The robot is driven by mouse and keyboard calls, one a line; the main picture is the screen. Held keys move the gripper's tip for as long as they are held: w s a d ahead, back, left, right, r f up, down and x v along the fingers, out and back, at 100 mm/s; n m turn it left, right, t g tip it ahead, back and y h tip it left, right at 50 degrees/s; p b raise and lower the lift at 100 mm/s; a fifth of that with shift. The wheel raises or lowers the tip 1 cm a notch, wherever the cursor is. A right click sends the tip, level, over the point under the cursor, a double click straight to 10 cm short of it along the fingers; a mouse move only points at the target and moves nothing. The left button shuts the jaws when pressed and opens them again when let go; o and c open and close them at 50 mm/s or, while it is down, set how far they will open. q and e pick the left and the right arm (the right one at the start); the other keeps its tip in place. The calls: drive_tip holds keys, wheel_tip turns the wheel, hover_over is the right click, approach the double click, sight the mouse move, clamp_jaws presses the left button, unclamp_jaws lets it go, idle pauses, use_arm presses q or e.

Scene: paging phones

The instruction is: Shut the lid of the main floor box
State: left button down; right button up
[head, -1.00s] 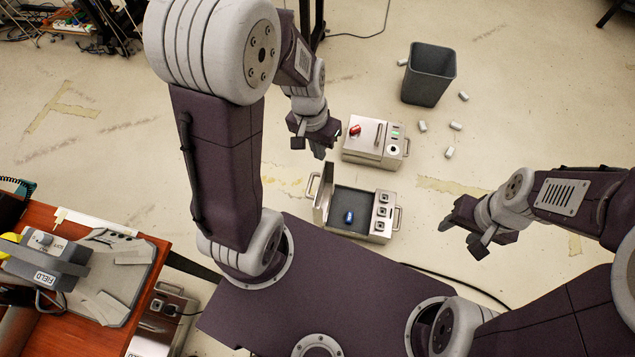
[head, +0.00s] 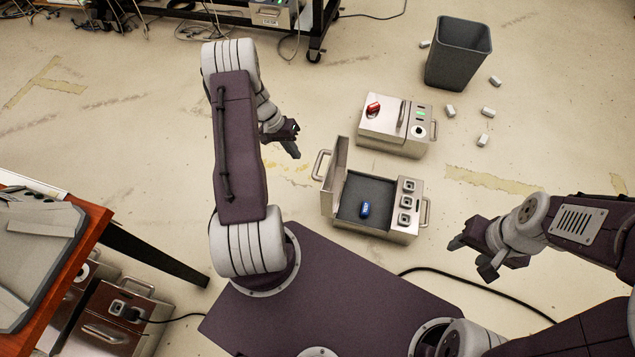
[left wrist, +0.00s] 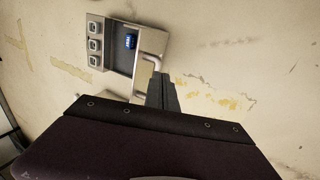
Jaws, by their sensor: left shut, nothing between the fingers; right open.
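An open silver floor box (head: 400,238) stands in the middle of the head view, with a dark grey inside. Its lid (head: 335,178) stands upright at its left edge, with a handle (head: 319,166) on the outer side. A blue object (head: 365,209) lies inside. My left gripper (head: 294,150) is shut and empty, beyond and left of the lid, apart from it. In the left wrist view its fingers (left wrist: 161,92) show close to the lid's handle (left wrist: 153,64) in the picture; contact cannot be told. My right gripper (head: 470,258) is open and empty, right of the box.
A second silver box (head: 385,137), shut, with a red object (head: 373,109) on top, stands just behind. A grey bin (head: 458,55) and several small white pieces lie beyond it. A wooden table (head: 92,232) is at left, with more boxes below. A black cable crosses the floor.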

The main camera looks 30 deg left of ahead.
use_arm(q)
drive_tip(key=b, duration=0.5)
approach(318, 179)
wheel_tip(318, 179, down, 5)
drive_tip(key=shift+a+f, duration=0.1)
drive_tip(key=shift+a, duration=0.1)
drive_tip(key=d, duration=0.1)
drive_tip(key=d+b, duration=0.1)
drive_tip(key=d, duration=0.1)
drive_tip(key=shift+w+d+r, duration=0.2)
drive_tip(key=shift+w+r, duration=0.1)
drive_tip(key=shift+w, duration=0.1)
drive_tip(key=shift+d+r, duration=0.1)
drive_tip(key=shift+d, duration=0.15)
